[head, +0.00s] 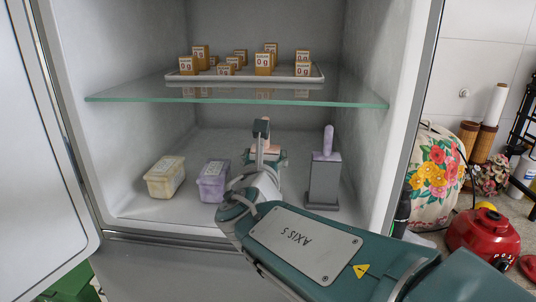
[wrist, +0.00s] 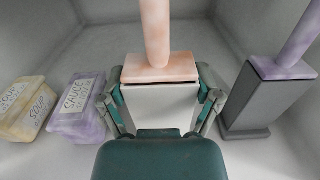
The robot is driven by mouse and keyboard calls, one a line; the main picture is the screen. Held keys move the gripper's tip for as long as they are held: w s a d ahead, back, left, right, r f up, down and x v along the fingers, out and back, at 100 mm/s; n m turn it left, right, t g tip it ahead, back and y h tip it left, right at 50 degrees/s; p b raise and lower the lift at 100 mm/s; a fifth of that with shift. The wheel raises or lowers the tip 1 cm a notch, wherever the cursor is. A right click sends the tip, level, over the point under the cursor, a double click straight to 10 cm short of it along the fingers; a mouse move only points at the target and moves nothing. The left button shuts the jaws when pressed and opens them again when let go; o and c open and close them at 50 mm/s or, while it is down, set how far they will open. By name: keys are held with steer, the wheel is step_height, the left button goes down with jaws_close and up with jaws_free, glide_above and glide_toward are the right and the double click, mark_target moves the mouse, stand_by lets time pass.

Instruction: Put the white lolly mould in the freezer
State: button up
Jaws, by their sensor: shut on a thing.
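The white lolly mould (wrist: 160,108) has a peach lid and an upright peach stick in the wrist view. My gripper (wrist: 164,90) is shut on it, with a finger on each side. In the head view my gripper (head: 264,160) is inside the open freezer (head: 215,140), below the glass shelf. Only a little of the peach top shows there; my gripper and arm hide the rest. The mould looks upright. I cannot tell whether its base touches the freezer floor.
A grey mould with a purple top (head: 324,178) stands to the right. A purple sauce tub (head: 213,181) and a yellow soup tub (head: 165,178) sit to the left. The glass shelf (head: 130,94) above bears a tray of small boxes. The freezer door (head: 40,150) stands open at left.

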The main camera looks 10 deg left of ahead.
steer(key=w, duration=0.3)
steer(key=shift+w+a, duration=0.15)
steer(key=shift+w, duration=0.1)
steer(key=shift+f, duration=0.75)
steer(key=o, duration=1.1)
steer(key=shift+f, duration=0.15)
steer(key=s, duration=1.2)
steer(key=shift+d, duration=0.35)
